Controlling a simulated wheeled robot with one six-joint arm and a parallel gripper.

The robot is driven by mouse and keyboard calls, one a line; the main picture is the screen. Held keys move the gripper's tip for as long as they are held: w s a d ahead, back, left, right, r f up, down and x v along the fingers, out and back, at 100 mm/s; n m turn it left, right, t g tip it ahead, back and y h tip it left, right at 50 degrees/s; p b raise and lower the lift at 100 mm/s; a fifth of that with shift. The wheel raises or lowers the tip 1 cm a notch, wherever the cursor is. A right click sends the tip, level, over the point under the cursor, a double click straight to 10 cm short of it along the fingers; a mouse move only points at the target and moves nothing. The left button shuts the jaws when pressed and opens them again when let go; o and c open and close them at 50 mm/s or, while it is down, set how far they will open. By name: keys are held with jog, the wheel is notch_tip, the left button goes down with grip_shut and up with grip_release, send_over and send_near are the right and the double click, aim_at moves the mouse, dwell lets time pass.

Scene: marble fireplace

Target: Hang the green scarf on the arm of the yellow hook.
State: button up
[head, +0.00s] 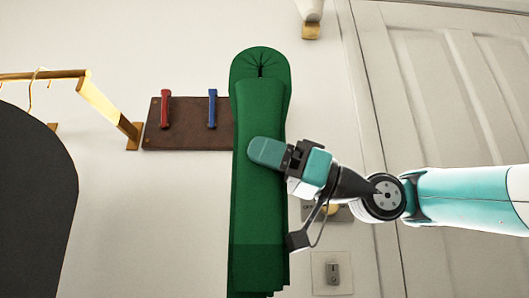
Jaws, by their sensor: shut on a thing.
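The green scarf (262,190) hangs folded in a long vertical strip in the middle of the head view, with a rounded loop at its top. My gripper (268,153) is at the scarf's upper middle, with a teal finger across its front, and is shut on it. The scarf covers the right part of a brown hook board (185,139) on the wall. A red hook (166,108) and a blue hook (212,108) show on the board left of the scarf. No yellow hook shows on the board; the part behind the scarf is hidden.
A brass rail (104,100) with a hanger juts from the wall at left, above a dark rounded shape (35,200). A white panelled door (440,90) is at right behind my arm. A wall switch (332,272) is at lower right.

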jog(key=shift+w+d+f+p, duration=0.1)
jog(key=shift+w+p, duration=1.4)
jog(key=shift+w, duration=0.85)
jog(key=shift+f, duration=0.1)
jog(key=shift+w, duration=0.1)
jog(key=w+p, duration=0.3)
jog(key=w, duration=0.3)
jog(key=shift+w+d, duration=0.2)
jog(key=shift+w, duration=0.15)
